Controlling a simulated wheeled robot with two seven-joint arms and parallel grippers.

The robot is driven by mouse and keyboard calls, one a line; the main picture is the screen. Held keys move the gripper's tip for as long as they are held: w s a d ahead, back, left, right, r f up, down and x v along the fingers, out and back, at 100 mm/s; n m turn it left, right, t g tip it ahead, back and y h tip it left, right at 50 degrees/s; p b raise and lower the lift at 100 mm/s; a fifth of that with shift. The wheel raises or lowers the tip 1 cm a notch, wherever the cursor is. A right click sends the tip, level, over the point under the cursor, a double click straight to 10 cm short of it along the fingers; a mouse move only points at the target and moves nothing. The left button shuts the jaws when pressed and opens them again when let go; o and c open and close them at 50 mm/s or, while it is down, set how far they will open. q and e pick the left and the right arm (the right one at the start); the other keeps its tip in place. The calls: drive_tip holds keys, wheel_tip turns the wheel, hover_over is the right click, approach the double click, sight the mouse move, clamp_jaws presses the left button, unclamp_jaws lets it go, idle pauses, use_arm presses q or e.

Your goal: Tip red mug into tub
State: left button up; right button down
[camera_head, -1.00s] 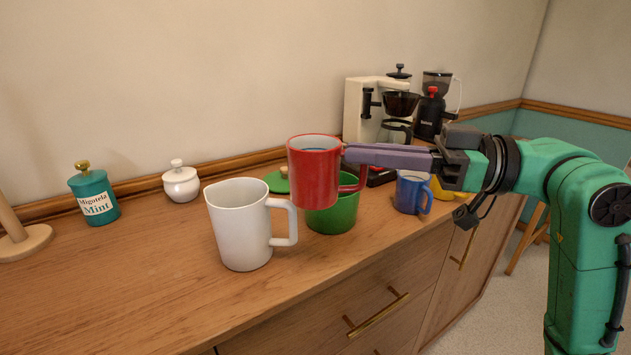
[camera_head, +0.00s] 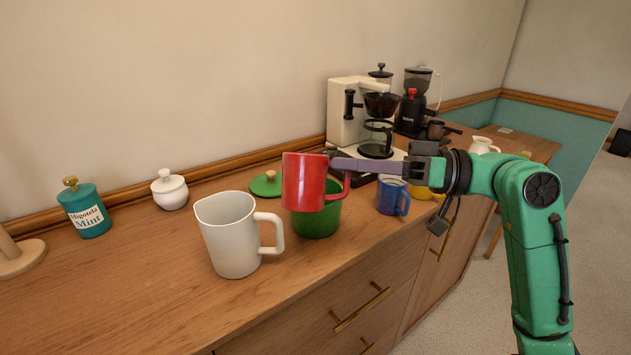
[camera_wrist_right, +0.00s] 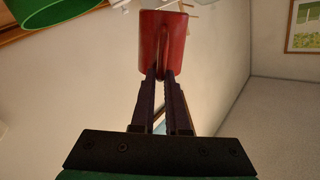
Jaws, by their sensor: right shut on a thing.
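My right gripper (camera_head: 336,164) is shut on the red mug (camera_head: 303,182), at its handle side. The mug is in the air, in front of and partly over the green tub (camera_head: 318,222) in the head view, hiding part of the tub's rim. The mug looks slightly tilted, and its inside does not show. In the right wrist view the two fingers (camera_wrist_right: 160,78) hold the red mug (camera_wrist_right: 163,42) by its handle. A green curved thing, probably the tub (camera_wrist_right: 50,10), shows at that view's top left. My left gripper is out of view.
A white mug (camera_head: 228,238) stands left of the tub, and a blue mug (camera_head: 391,196) to its right. A green lid (camera_head: 265,187) lies behind. A coffee maker (camera_head: 345,112) and grinder (camera_head: 411,110) stand further back. The counter's front left is clear.

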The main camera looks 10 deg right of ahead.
drive_tip(key=shift+w+d+f+m+p, duration=0.3)
drive_tip(key=shift+w+f+m+p, duration=0.3)
drive_tip(key=shift+m+p, duration=0.3)
drive_tip(key=shift+w+d+f+m+p, duration=0.25)
drive_tip(key=shift+w+f+m+p, duration=0.1)
drive_tip(key=shift+w+m+p, duration=0.45)
drive_tip(key=shift+f+m+p, duration=0.2)
drive_tip(key=shift+m+p, duration=0.1)
drive_tip(key=shift+m, duration=0.1)
drive_tip(key=shift+w+d+m+p, duration=0.1)
drive_tip(key=shift+m+p, duration=0.3)
drive_tip(key=shift+p, duration=0.25)
drive_tip(key=shift+r+m+p, duration=0.2)
drive_tip(key=shift+m+p, duration=0.3)
drive_tip(key=shift+p, duration=0.35)
drive_tip(key=shift+w+d+f+m+p, duration=0.1)
drive_tip(key=shift+w+f+m+p, duration=0.15)
drive_tip(key=shift+f+m+p, duration=0.5)
drive_tip(key=shift+w+r+m+p, duration=0.15)
drive_tip(key=shift+r+m+p, duration=0.2)
drive_tip(key=shift+m+p, duration=0.95)
drive_tip(key=shift+w+d+f, duration=0.2)
drive_tip(key=shift+w+f, duration=0.1)
drive_tip(key=shift+f, duration=0.2)
drive_tip(key=shift+w+d+f+m, duration=0.25)
drive_tip(key=shift+w+f+m, duration=0.4)
drive_tip(key=shift+f, duration=0.25)
